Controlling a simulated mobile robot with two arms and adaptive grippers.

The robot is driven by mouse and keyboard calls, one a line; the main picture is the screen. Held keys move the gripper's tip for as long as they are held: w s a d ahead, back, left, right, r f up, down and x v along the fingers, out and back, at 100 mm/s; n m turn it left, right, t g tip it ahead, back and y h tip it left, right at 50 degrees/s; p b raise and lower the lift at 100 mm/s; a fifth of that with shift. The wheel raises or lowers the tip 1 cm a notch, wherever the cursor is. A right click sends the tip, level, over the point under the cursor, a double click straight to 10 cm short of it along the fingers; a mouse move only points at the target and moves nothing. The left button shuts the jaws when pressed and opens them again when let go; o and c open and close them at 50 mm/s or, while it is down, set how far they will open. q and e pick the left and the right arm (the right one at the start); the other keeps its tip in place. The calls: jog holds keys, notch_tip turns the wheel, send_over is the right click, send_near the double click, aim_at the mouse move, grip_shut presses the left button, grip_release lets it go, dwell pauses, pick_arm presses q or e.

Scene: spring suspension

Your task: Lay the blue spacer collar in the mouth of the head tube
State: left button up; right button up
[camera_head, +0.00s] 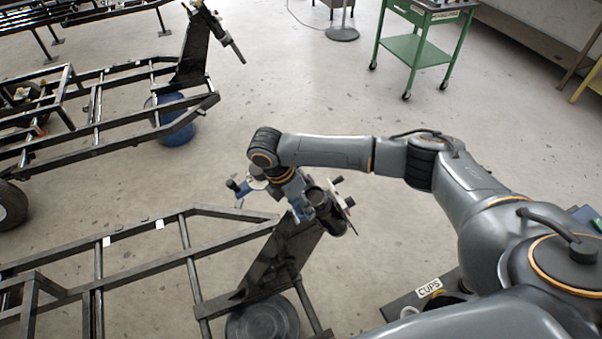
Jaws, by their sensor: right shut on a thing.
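The head tube (329,213) is a short black tube at the raised end of the nearest dark frame, and it leans to one side. My right gripper (297,197) comes in from the right and is at the upper left side of the tube, close to its mouth. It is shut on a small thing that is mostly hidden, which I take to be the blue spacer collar. Blue patches show around the gripper, but I cannot tell which belong to the collar. I cannot tell whether the collar touches the tube. My left gripper is out of view.
The nearest frame (130,269) fills the lower left, with a dark round base (262,322) below its raised end. A second frame with a blue drum (176,122) stands behind. A green cart (413,50) is at the top right. Open floor lies between.

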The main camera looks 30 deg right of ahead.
aim_at(314, 197)
jog(key=w+d+r+n+t+h+p, duration=0.1)
jog(key=w+d+r+n, duration=0.1)
jog(key=w+r+n, duration=0.25)
pick_arm(q)
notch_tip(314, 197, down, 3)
jog(key=b, duration=0.4)
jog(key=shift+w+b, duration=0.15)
jog(key=shift+b, duration=0.2)
pick_arm(e)
jog(key=shift+n, duration=0.25)
jog(key=x, duration=0.5)
jog(key=shift+w, duration=0.1)
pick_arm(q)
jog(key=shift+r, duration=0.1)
pick_arm(e)
jog(key=shift+d+f, duration=0.1)
jog(key=shift+d, duration=0.1)
jog(key=shift+d+f, duration=0.25)
jog(key=shift+f, duration=0.4)
jog(key=o, duration=1.2)
jog(key=shift+o, duration=0.2)
